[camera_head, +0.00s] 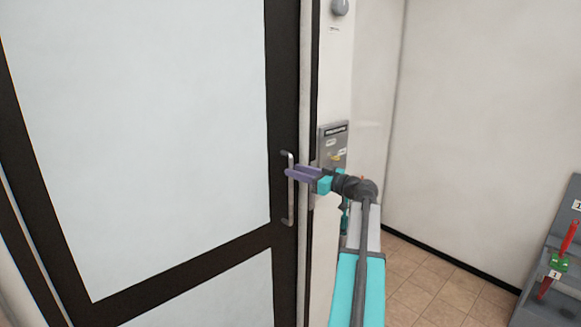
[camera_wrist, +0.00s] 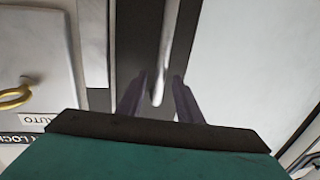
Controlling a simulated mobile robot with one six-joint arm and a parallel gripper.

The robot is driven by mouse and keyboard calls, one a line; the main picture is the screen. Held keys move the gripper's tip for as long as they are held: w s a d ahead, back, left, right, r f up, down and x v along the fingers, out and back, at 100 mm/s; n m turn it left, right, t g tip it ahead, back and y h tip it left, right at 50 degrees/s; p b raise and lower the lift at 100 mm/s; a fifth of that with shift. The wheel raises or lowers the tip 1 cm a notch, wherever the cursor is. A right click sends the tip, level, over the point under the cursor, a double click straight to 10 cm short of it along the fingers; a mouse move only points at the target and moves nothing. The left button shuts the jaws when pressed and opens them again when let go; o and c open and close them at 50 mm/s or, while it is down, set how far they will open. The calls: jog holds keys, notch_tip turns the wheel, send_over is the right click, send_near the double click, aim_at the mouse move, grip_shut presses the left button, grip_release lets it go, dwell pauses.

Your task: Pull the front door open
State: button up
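The front door (camera_head: 140,120) has a dark frame and large pale panels. Its vertical metal bar handle (camera_head: 291,207) is on the dark right-hand stile. My gripper (camera_head: 288,174) reaches from the right, its purple fingers at the handle's middle in the head view. In the wrist view, my gripper (camera_wrist: 159,80) has its two fingers apart, one on each side of the light handle (camera_wrist: 166,45). Gaps show between the fingers and the bar, so it is open around or just short of the handle. I cannot tell whether the door is ajar.
A grey panel with labels (camera_head: 333,140) is on the wall right of the door. A yellow ring (camera_wrist: 14,97) and lettered labels show left in the wrist view. A grey stand with red and green parts (camera_head: 560,262) is at far right. Tiled floor (camera_head: 425,285) lies between.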

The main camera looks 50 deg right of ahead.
jog(key=shift+w+a+p, duration=0.2)
jog(key=shift+w+p, duration=0.15)
jog(key=shift+w, duration=1.25)
jog(key=shift+c, duration=0.2)
grip_shut()
